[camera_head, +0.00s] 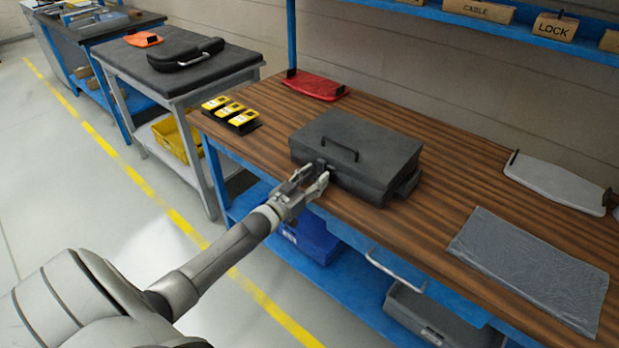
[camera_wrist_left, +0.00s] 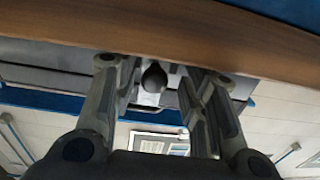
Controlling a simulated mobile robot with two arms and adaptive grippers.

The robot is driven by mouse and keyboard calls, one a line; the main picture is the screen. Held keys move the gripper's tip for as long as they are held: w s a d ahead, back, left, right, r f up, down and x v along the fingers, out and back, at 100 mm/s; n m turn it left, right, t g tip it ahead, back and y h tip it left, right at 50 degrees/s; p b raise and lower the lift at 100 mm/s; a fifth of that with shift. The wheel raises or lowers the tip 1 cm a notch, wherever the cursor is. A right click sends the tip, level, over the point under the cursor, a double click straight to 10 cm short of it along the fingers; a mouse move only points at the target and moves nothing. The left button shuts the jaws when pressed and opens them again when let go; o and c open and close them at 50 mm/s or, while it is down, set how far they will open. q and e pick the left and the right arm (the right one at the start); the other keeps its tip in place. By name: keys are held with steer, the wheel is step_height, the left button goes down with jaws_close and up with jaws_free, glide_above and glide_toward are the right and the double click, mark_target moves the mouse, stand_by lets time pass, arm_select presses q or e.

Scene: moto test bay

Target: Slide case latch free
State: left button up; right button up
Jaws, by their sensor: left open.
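The dark grey case (camera_head: 345,135) sits closed on the wooden bench top (camera_head: 440,195), with a handle on its lid. A small dark latch (camera_head: 321,164) shows at its front face. My left gripper (camera_head: 314,176) is at the case's front, with its open fingers pointing at the latch. In the left wrist view a dark rounded knob (camera_wrist_left: 153,78), which looks like the latch, lies between the two open fingers (camera_wrist_left: 160,85). I cannot tell whether either finger touches it. My right gripper is not in view.
Yellow devices (camera_head: 230,112) stand left of the case, and a red panel (camera_head: 314,85) lies behind it. A grey mat (camera_head: 530,270) and a light panel (camera_head: 556,186) lie to the right. Bins sit below the bench. The bench between case and mat is clear.

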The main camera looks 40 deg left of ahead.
arm_select(q)
steer(key=s, duration=1.2)
steer(key=shift+a, duration=0.3)
steer(key=s+d+f+n+g+y, duration=0.1)
steer(key=s+f+g, duration=0.4)
steer(key=f, duration=1)
steer(key=s+d+f+g+y, duration=0.15)
steer(key=s+f, duration=0.55)
steer(key=f, duration=0.7)
steer(key=s+d+f+m+g, duration=0.1)
steer(key=s+d+f+g, duration=0.2)
steer(key=s, duration=0.7)
steer(key=s+d+f+m+g+h, duration=0.1)
steer(key=s+d+f+g, duration=0.3)
steer(key=s+d+f, duration=0.3)
steer(key=s+d+f+m+g, duration=0.1)
steer(key=s+d+f+g, duration=0.2)
steer(key=s+f, duration=0.6)
steer(key=s+d, duration=0.2)
steer(key=s, duration=0.2)
steer(key=shift+d+f, duration=0.15)
steer(key=shift+d, duration=0.25)
steer(key=shift+g+h, duration=0.25)
